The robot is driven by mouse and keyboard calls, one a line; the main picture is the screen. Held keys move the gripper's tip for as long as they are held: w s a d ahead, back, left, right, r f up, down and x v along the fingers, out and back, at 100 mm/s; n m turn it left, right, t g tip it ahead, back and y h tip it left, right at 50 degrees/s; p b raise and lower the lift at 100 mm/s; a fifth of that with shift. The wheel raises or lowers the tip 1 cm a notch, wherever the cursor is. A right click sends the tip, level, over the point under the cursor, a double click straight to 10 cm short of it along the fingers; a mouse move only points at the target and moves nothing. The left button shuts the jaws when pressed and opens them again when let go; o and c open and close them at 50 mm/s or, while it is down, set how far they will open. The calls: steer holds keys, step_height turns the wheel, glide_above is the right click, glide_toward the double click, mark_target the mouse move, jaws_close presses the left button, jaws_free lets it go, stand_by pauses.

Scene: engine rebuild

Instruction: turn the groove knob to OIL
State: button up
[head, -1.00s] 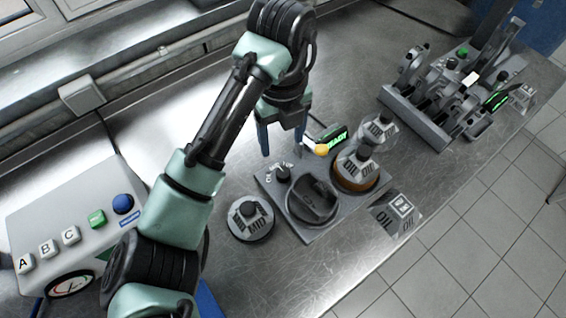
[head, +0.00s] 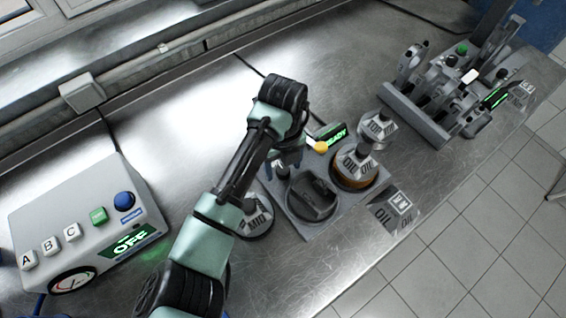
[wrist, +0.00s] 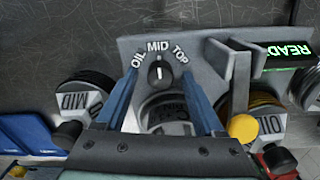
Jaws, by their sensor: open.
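The groove knob (wrist: 159,72) is a small dark round knob on a grey fixture plate. OIL, MID and TOP labels curve around it, from left to right in the wrist view. Its white mark points up at MID. My gripper (wrist: 159,78) is open, with one blue finger on each side of the knob in the wrist view; I cannot tell whether the fingers touch it. In the head view my gripper (head: 287,163) is over the left rear part of the fixture (head: 312,234), and the arm partly hides the knob.
A READY display (head: 334,135) and a yellow ball (head: 321,147) stand behind the knob. Weights marked MID (head: 257,222), OIL (head: 357,165) and TOP (head: 378,128) surround the fixture. A grey control box (head: 90,235) reads OFF at left; a rack of tools (head: 415,118) stands at right.

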jaws_close()
steer(key=shift+n, duration=0.4)
steer(key=n+p, duration=0.3)
steer(key=n, duration=0.1)
steer(key=shift+d+r+n, duration=0.1)
steer(key=shift+r+n, duration=0.05)
steer(key=shift+n, duration=0.25)
steer(key=n+p, duration=0.2)
steer(key=n, duration=0.3)
steer(key=shift+p, duration=0.35)
steer(key=shift+n, duration=0.3)
jaws_free()
